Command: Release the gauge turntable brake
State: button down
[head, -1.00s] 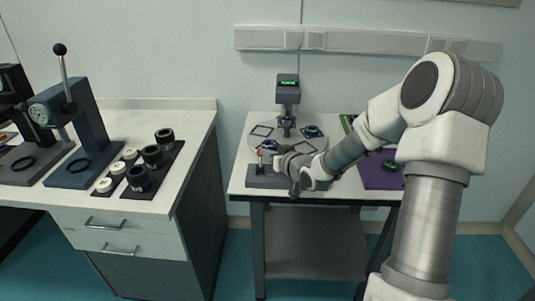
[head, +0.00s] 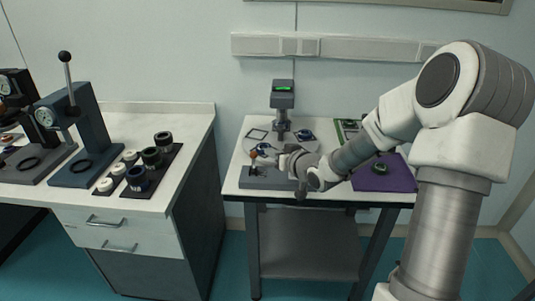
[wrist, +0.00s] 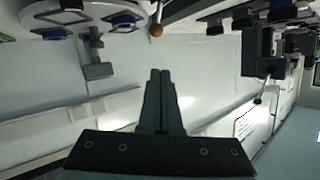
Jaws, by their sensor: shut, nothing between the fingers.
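The round grey turntable (head: 244,146) stands on the right-hand table and carries several dark square frames and blue-ringed parts. The gauge head (head: 283,96), with a lit green display, stands at its back. A small lever with an orange-brown knob (head: 253,154) rises from a grey base (head: 262,180) at the turntable's front. The knob also shows in the wrist view (wrist: 156,30), above and apart from my fingertips. My gripper (wrist: 160,72) is shut and empty. In the head view, my wrist is just right of the lever and hides part of the turntable and base.
A purple mat (head: 397,180) with a dark green-topped part lies right of my wrist. A left bench (head: 190,125) holds lever presses (head: 90,140) and a dark tray (head: 150,185) of rings. A floor gap separates the benches.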

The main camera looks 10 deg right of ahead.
jog(key=s+d+r+p, duration=0.1)
jog(key=s+d+r, duration=0.1)
jog(key=s+r, duration=0.1)
jog(key=shift+s+r, duration=0.25)
jog(key=shift+s, duration=0.55)
jog(key=s+r+g+h+p, duration=0.5)
jog(key=s+r+h+p, duration=0.15)
jog(key=s+r, duration=0.65)
jog(key=s+a+f+g+y+b, duration=0.1)
jog(key=s+a+b, duration=0.1)
jog(key=s, duration=0.7)
jog(key=s+a+f+m+g+y+b, duration=0.1)
jog(key=s+a, duration=0.3)
jog(key=s, duration=0.5)
jog(key=shift+s+a+g+b, duration=0.15)
jog(key=shift+g+b, duration=0.25)
jog(key=shift+g, duration=0.2)
